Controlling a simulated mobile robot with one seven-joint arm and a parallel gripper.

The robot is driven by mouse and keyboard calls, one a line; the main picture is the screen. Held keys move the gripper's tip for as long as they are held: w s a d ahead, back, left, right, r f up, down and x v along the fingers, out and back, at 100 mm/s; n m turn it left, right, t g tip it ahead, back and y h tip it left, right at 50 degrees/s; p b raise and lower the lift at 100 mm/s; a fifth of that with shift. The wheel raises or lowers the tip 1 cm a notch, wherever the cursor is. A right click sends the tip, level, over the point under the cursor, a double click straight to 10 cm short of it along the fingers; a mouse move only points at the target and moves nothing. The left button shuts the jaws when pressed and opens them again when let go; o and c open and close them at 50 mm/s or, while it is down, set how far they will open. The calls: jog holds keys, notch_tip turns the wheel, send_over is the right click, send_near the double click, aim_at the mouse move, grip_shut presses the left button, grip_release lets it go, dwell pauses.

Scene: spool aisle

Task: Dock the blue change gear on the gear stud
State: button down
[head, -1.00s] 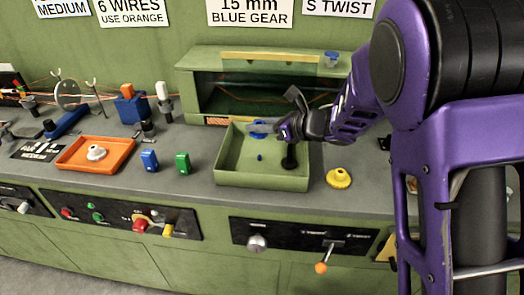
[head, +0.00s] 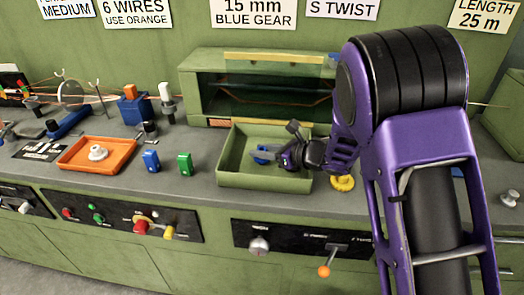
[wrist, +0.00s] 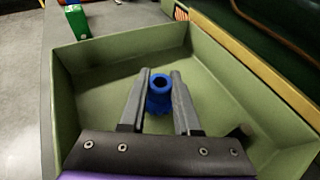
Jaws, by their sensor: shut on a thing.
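The blue change gear (head: 262,153) is low inside the green tray (head: 262,181). In the wrist view the gear (wrist: 159,95) shows a round collar with a dark hole, upright between the two grey fingers. My gripper (head: 264,155) is shut on it, reaching in from the right; in the wrist view my gripper (wrist: 158,95) has a finger on each side of the collar. Whether the gear touches the tray floor is hard to tell. I cannot make out the gear stud in either view.
A dark knob-like piece (wrist: 241,131) is in the tray's near right part. A yellow gear (head: 342,183) lies right of the tray, partly behind my arm. The glass-fronted green cabinet (head: 205,82) stands behind. Left are blue (head: 151,161) and green (head: 185,163) blocks and an orange tray (head: 72,165).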

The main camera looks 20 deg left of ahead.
jog(key=shift+f+b, duration=0.55)
jog(key=shift+b, duration=0.2)
jog(key=c, duration=0.6)
grip_release()
jog(key=shift+r, duration=0.2)
jog(key=shift+r+p, duration=0.55)
jog(key=shift+p, duration=0.55)
jog(key=shift+d+r, duration=0.15)
jog(key=shift+d, duration=0.15)
jog(key=v, duration=1.1)
jog(key=shift+s+d, duration=0.15)
